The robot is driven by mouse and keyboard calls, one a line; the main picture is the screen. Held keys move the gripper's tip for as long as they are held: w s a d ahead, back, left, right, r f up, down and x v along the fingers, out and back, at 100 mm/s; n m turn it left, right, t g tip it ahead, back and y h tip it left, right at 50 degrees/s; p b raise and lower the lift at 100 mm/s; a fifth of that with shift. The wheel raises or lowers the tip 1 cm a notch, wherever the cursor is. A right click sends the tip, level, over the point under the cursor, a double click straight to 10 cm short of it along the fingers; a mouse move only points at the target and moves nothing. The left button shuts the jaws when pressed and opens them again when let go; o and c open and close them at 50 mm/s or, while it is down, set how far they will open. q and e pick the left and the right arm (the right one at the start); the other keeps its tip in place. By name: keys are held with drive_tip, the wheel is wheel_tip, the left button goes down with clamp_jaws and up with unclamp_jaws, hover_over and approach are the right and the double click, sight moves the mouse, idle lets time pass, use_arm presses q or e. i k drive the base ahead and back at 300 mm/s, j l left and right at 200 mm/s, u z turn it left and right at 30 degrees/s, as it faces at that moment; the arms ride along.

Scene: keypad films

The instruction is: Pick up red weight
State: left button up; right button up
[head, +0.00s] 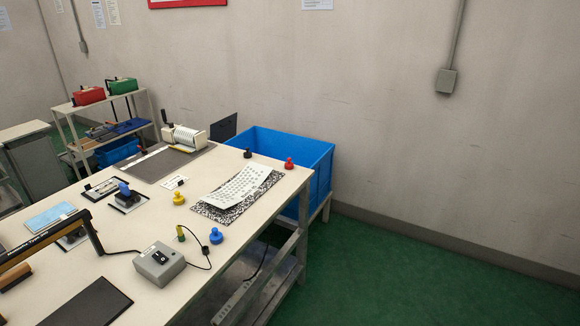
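The red weight (289,163) is a small knobbed piece standing upright on the white table (240,240), near its far right corner. It stands apart from the speckled mat and the white keypad film (240,188) lying on it. Neither of my grippers shows in the head view, so nothing is seen touching the weight.
A black weight (248,153), a yellow weight (178,198) and a blue weight (216,236) stand around the mat. A blue bin (318,180) is behind the table's far edge. A grey switch box (159,264) with a cable sits nearer. Green floor at right is clear.

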sight(289, 166)
drive_tip(key=i+l+u, duration=0.1)
drive_tip(key=i+l, duration=0.15)
drive_tip(key=i+l+u, duration=0.1)
drive_tip(key=l, duration=0.35)
drive_tip(key=i+l+u, duration=0.1)
drive_tip(key=i+l, duration=0.25)
